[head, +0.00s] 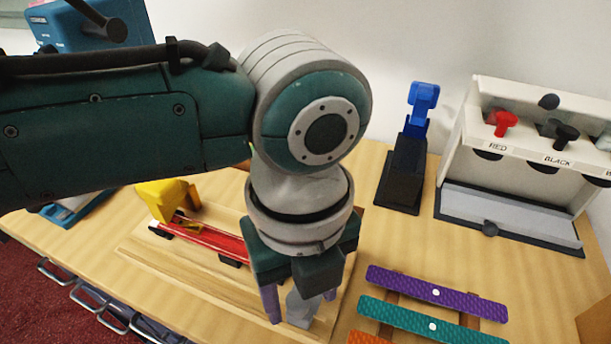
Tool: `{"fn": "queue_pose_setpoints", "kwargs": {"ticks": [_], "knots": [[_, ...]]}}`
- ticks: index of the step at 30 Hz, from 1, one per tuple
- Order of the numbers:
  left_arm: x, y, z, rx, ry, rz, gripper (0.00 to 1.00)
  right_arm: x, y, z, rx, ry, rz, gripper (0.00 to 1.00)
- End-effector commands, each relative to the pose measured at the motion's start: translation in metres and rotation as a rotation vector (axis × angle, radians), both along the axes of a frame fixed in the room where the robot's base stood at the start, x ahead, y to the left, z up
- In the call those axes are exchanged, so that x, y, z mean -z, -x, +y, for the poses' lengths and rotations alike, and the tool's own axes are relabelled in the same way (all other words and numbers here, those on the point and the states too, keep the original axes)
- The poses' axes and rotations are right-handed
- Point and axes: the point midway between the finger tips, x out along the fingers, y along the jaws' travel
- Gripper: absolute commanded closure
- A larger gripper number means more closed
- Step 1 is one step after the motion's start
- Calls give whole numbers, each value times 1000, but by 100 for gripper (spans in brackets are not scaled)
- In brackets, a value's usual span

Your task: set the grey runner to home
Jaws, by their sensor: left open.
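A wooden board (150,262) lies on the counter and carries a red rail (215,243). A yellow block (165,198) stands at the rail's left end. A grey piece (299,310), which looks like the grey runner, shows low between the fingers of my left gripper (301,306). The gripper points down over the right part of the board and is open, with its fingers on either side of the grey piece. Whether they touch it I cannot tell. My arm and gripper hide the rail's right part, and I see no home mark. My right gripper is not in view.
Purple (470,290) and teal (400,314) strips lie to the right, with an orange strip (368,338) in front. A black stand with a blue top (422,100) is behind. A white dispenser (462,155) labelled RED and BLACK stands at right. A blue machine (70,22) is back left.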

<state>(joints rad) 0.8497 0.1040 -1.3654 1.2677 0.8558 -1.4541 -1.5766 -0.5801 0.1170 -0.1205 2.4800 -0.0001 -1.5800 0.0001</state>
Motion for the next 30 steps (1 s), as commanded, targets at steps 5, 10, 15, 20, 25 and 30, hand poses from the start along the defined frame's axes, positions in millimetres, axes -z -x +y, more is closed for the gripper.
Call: {"fn": "queue_pose_setpoints", "kwargs": {"ticks": [5, 10, 15, 20, 25, 30], "knots": [[-1, 0, 1, -1, -1, 0, 38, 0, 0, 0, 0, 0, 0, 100], [-20, -1, 0, -1, 1, -2, 38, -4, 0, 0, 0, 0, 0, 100], [-56, -1, 0, 2, 1, -4, 38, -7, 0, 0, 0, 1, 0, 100], [-83, -1, 0, 1, 1, -4, 38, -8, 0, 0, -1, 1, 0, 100], [-98, 0, 1, -1, 0, -1, 38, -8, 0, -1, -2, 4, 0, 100], [-100, 0, 1, -1, -1, 0, 38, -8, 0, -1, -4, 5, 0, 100]]}}
